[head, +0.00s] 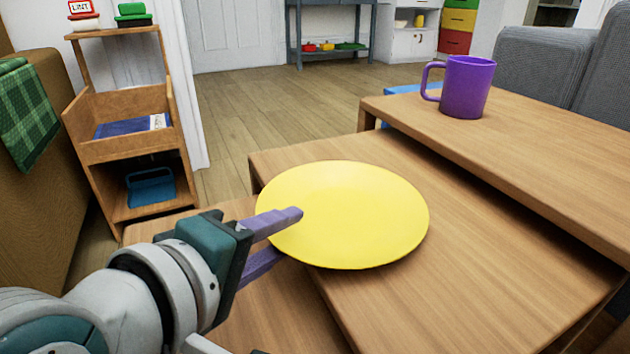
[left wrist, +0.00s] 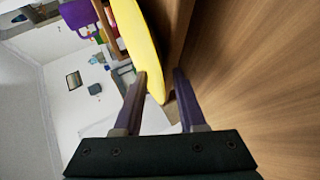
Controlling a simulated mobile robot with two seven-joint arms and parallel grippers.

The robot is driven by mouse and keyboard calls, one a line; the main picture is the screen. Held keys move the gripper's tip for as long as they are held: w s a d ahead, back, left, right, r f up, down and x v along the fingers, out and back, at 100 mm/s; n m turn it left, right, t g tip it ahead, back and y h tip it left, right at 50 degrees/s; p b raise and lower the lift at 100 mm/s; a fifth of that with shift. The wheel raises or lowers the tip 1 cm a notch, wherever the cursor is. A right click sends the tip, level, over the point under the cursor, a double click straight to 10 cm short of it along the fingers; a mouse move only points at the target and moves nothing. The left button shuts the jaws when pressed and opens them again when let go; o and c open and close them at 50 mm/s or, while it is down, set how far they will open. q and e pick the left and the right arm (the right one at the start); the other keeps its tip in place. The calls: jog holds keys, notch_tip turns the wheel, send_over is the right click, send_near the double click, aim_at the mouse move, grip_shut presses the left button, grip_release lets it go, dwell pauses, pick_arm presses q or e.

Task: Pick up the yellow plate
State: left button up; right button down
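The yellow plate (head: 350,210) lies flat on the middle wooden table (head: 420,300), with its left rim jutting past the table's edge. My left gripper (head: 289,234) comes in from the left at that rim. One purple finger is above the plate and the other is below it, partly hidden. In the left wrist view, the fingers (left wrist: 160,74) are apart, with the edge of the yellow plate (left wrist: 140,40) between them and a gap beside it. My right gripper does not show.
A purple mug (head: 467,87) stands on the higher table (head: 540,150) at the right. A lower wooden surface (head: 270,315) lies under my left gripper. A wooden shelf unit (head: 130,145) stands at the left. Open floor (head: 270,110) lies behind the tables.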

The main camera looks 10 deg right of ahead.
pick_arm(q)
jog(key=shift+s, duration=0.15)
jog(key=shift+c, duration=0.6)
grip_shut()
jog(key=shift+r, duration=0.1)
dwell(0.6)
